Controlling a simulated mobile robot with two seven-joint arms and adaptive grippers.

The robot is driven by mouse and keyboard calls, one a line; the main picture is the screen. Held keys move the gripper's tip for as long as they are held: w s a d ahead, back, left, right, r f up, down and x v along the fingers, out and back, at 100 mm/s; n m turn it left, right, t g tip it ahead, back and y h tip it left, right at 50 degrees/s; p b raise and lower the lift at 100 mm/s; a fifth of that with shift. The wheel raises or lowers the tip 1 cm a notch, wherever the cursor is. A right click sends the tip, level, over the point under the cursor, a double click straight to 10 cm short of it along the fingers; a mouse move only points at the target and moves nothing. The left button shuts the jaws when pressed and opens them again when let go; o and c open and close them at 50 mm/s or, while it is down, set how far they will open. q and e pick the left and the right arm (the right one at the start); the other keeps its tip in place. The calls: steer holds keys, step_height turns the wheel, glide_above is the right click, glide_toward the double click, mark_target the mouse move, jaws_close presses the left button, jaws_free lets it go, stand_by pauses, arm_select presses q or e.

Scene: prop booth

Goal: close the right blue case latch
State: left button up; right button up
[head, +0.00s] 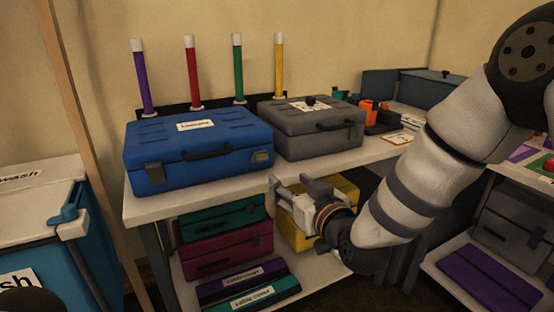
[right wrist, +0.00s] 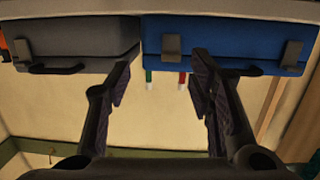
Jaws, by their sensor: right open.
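The blue case (head: 215,161) stands closed on the white shelf, with a handle and two grey latches on its front. Its right latch (head: 260,156) is near the front right corner; it also shows in the right wrist view (right wrist: 171,45), where the picture is upside down. I cannot tell for sure whether this latch is raised or flat. The left latch (head: 155,173) is at the other end. My right gripper (head: 293,187) is open and empty, in front of the shelf, below and right of the right latch, apart from it. My left gripper is out of view.
A grey case (head: 315,135) stands close to the right of the blue case. The shelf edge (head: 190,204) lies below them. Teal, red and yellow cases sit on the lower shelf. Coloured tubes stand behind.

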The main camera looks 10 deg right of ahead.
mark_target(263, 159)
steer(key=shift+t+y, duration=0.7)
steer(key=x, duration=0.7)
steer(key=a+b+x, duration=0.1)
steer(key=x, duration=0.2)
steer(key=shift+a+r, duration=0.15)
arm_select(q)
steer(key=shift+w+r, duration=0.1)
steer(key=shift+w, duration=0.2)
arm_select(e)
steer(key=shift+c, duration=0.5)
jaws_close()
